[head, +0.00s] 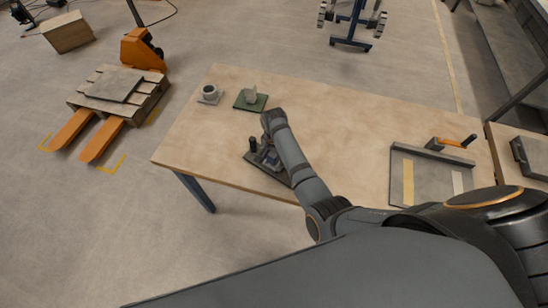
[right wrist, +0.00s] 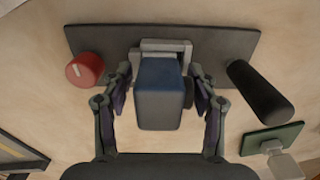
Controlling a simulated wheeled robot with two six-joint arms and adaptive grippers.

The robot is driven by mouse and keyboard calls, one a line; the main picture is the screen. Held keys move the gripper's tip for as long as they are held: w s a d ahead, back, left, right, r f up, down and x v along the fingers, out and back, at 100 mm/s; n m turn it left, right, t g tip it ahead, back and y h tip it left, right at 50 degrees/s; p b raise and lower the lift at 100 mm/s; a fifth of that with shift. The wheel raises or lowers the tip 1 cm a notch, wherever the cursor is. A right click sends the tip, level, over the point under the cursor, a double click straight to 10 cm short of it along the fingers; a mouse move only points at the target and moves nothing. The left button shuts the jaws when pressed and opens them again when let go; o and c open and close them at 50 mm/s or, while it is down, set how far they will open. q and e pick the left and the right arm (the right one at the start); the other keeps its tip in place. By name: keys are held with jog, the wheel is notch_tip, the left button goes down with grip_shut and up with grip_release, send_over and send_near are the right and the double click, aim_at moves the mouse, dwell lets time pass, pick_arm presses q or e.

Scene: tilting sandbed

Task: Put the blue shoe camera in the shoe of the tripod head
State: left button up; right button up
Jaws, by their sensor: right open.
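The blue shoe camera (right wrist: 160,78), a blue block with a grey near face, is between the fingers of my right gripper (right wrist: 162,100) in the right wrist view. The fingers are open, one on each side, with small gaps. The tripod head has a dark base plate (right wrist: 225,44), a red knob (right wrist: 85,70), a black handle (right wrist: 260,90) and a light grey bracket (right wrist: 165,46). The camera is at this bracket; I cannot tell how fully it sits in the shoe. In the head view my right gripper (head: 270,155) is low over the tripod head's plate (head: 283,179), partly hiding it.
A green pad (head: 238,105) with a grey piece and a small grey round part (head: 209,92) lie farther back on the table (head: 350,120). A grey tray (head: 432,160) with an orange-handled tool stands at right. The table middle is clear.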

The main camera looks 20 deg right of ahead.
notch_tip(320, 180, up, 7)
jog(key=p, duration=0.7)
jog(key=shift+f, duration=0.15)
jog(key=shift+a+r, duration=0.1)
jog(key=shift+r, duration=2.6)
